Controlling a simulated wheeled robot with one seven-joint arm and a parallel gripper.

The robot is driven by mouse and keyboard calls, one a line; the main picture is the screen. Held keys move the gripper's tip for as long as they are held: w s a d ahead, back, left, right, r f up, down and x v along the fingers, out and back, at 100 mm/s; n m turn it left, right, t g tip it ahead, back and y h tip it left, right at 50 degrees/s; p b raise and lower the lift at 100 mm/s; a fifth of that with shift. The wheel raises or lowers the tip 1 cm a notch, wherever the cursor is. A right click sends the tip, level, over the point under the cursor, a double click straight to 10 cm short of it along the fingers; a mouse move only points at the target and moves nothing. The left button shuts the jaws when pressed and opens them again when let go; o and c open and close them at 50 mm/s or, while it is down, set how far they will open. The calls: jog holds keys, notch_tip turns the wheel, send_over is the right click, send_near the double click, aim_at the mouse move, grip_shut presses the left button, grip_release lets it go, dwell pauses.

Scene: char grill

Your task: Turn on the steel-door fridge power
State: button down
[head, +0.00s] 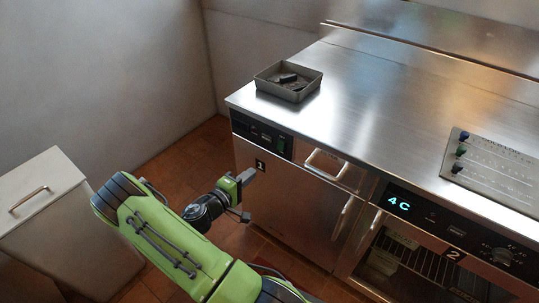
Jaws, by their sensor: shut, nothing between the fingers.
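The steel-door fridge (290,205) stands under the counter and carries the label 1. Its black control panel (250,131) runs along the top left of its front. A small green switch (282,144) sits at the panel's right end; its position is too small to tell. No lit digits show on this panel. My gripper (246,194) is shut and empty. It is in front of the fridge's left side, below the panel and apart from the switch in the picture.
A glass-door fridge (400,262) labelled 2 stands to the right, its display (398,202) lit with 4C. A metal tray (304,94) with dark pieces sits on the steel counter (390,110). A pale cabinet (45,210) is at left. Handles stick out from the fronts.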

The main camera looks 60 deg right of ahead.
aim_at(280, 150)
jog(key=d, duration=0.4)
jog(key=s+d+f+b, duration=0.1)
jog(key=d, duration=0.4)
jog(key=s+d+b, duration=0.1)
jog(key=d, duration=0.3)
jog(key=shift+s+d+f, duration=0.1)
jog(key=shift+d+f, duration=0.25)
